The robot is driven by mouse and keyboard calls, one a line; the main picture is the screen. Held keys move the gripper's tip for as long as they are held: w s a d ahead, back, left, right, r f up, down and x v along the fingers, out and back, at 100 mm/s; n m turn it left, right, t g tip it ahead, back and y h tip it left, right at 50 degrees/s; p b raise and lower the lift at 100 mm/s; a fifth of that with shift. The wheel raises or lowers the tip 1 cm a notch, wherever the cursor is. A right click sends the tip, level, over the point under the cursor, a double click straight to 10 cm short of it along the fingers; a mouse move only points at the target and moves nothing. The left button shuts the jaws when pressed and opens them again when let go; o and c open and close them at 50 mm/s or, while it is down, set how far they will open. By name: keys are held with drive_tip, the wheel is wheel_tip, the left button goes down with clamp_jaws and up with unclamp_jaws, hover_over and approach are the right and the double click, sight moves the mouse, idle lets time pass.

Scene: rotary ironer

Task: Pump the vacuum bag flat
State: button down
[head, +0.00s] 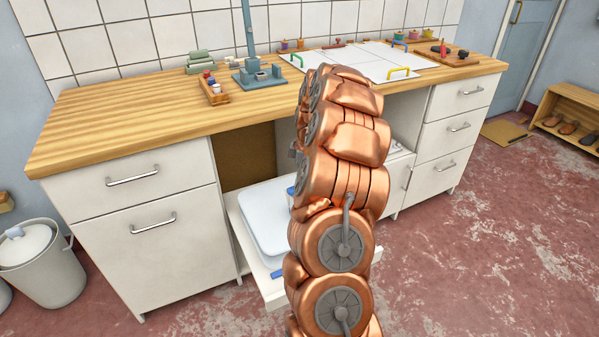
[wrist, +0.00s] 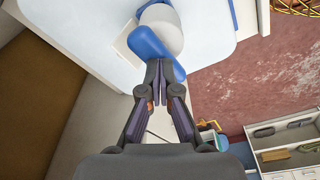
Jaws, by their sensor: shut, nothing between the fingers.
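A pale, rounded flat thing (head: 263,218), which looks like the vacuum bag, lies on the pulled-out white shelf under the counter. My arm hides its right part in the head view. In the wrist view a pale surface (wrist: 95,22) fills the upper left, and a blue piece (wrist: 146,42) with a rounded white body (wrist: 168,24) stands over it, perhaps a pump. My gripper (wrist: 158,65) is shut and empty, its tips at the blue piece's lower edge in the picture. I cannot tell whether they touch. My gripper is hidden in the head view.
The shelf (head: 240,225) juts out between the left drawers (head: 150,240) and the right drawers (head: 462,125). The wooden counter (head: 130,115) above carries small items and a white board (head: 350,62). A lidded bin (head: 45,270) stands at left. The red floor at right is open.

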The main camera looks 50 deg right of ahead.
drive_tip(key=shift+r+p, duration=0.35)
drive_tip(key=shift+r, duration=1.65)
drive_tip(key=shift+f, duration=0.15)
drive_tip(key=shift+f+b, duration=0.95)
drive_tip(key=shift+f, duration=1.9)
drive_tip(key=shift+r, duration=0.1)
drive_tip(key=shift+r+p, duration=0.45)
drive_tip(key=shift+r, duration=1.75)
drive_tip(key=shift+f, duration=0.1)
drive_tip(key=shift+f+b, duration=0.9)
drive_tip(key=shift+f, duration=2)
